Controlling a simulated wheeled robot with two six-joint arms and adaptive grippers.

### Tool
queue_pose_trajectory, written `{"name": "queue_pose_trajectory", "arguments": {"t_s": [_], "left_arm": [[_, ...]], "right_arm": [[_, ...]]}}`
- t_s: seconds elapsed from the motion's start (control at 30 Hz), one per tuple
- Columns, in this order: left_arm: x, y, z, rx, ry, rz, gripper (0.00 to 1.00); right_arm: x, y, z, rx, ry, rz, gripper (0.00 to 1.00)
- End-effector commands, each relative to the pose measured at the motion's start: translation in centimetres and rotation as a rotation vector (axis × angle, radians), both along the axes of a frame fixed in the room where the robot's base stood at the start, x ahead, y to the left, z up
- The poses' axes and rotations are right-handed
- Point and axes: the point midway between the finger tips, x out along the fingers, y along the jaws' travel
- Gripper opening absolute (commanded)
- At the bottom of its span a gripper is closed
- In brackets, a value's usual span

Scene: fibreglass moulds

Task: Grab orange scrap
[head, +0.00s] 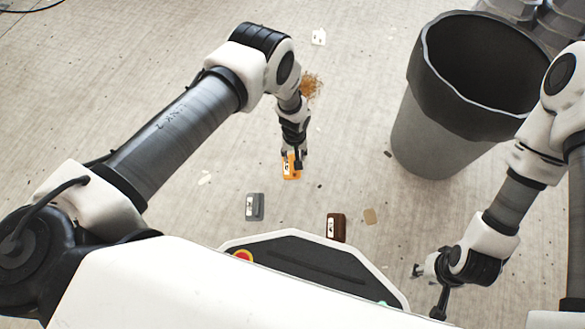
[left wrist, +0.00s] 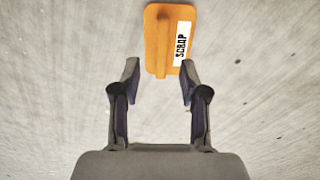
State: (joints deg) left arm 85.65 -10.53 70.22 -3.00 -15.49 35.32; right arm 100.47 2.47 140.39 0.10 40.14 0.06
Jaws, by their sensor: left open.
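The orange scrap (head: 291,174) is a flat piece with a white label, lying on the floor near the middle of the head view. In the left wrist view the orange scrap (left wrist: 158,40) shows a raised ridge and the word SCRAP. My left gripper (head: 292,156) is over it, pointing down and partly covering it. In the left wrist view the left gripper (left wrist: 160,80) is open, its fingertips on either side of the scrap's near end; I cannot tell whether they touch it. My right gripper (head: 427,287) is at the lower right with its fingers apart, empty.
A grey piece (head: 254,207) and a brown piece (head: 336,227), both labelled, lie on the floor nearer my base. A white piece (head: 319,37) lies farther off. A large grey bin (head: 428,140) with a dark liner stands at right. Small debris is scattered about.

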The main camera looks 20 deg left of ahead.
Motion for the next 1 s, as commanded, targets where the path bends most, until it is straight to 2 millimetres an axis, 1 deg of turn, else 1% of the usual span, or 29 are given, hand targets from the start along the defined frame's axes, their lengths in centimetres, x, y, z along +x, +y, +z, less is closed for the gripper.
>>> {"name": "queue_pose_trajectory", "arguments": {"t_s": [0.03, 0.1, 0.17, 0.37, 0.5, 0.87, 1.0], "left_arm": [[-0.4, 0.0, -1.9, 0.000, 0.002, -0.001, 0.44], [-0.4, 0.0, -3.0, 0.000, 0.001, -0.001, 0.44], [-0.3, 0.0, -3.5, 0.000, 0.000, 0.000, 0.44], [-0.3, 0.0, -3.2, 0.000, 0.000, 0.000, 0.44], [-0.3, 0.0, -3.2, 0.000, 0.000, 0.000, 0.00], [-0.3, 0.1, -3.2, 0.000, 0.001, 0.000, 0.00], [-0.4, 0.2, -2.6, 0.000, 0.001, 0.000, 0.00]], "right_arm": [[0.0, 0.0, -1.6, 0.000, -0.001, -0.001, 0.40], [0.1, 0.0, -2.2, 0.000, -0.002, -0.003, 0.40], [0.1, 0.0, -2.5, -0.001, -0.002, -0.004, 0.40], [0.1, 0.0, -2.1, -0.001, -0.003, -0.004, 0.40], [0.1, 0.0, -2.1, -0.001, -0.003, -0.004, 0.40], [0.1, 0.0, -2.1, -0.001, -0.002, -0.004, 0.40], [0.1, 0.0, -1.6, 0.000, -0.002, -0.003, 0.40]]}}
